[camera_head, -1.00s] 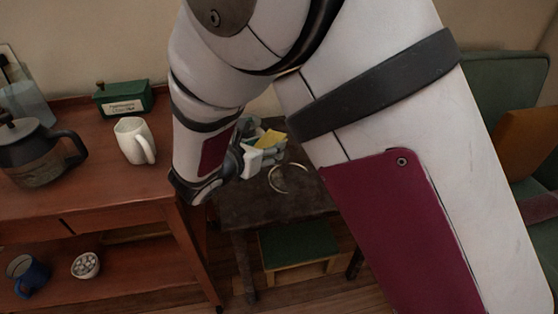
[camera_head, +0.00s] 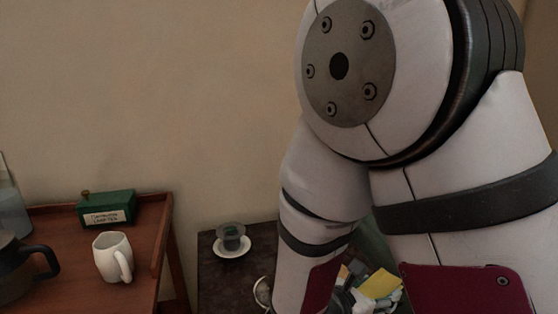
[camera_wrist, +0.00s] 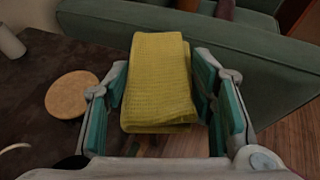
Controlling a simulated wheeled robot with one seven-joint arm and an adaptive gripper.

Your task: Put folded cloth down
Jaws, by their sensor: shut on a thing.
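A folded yellow cloth (camera_wrist: 160,85) is held between the two fingers of my gripper (camera_wrist: 165,105) in the wrist view. The fingers have teal pads and close on the cloth from both sides. Below and around it are the dark table top (camera_wrist: 40,80) and some wooden floor. In the head view the cloth (camera_head: 380,284) shows at the lower right, beside my gripper (camera_head: 365,296), partly hidden by my arm. The dark table (camera_head: 222,285) lies to the left of the gripper there.
A round cork-coloured disc (camera_wrist: 72,94) lies on the table, left of the gripper. A green sofa (camera_wrist: 240,55) stands beyond and to the right. A dark cup (camera_head: 231,236) on a white saucer (camera_head: 233,252) sits at the table's back. A white mug (camera_head: 113,258) and green box (camera_head: 107,209) stand on the wooden cart (camera_head: 150,240).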

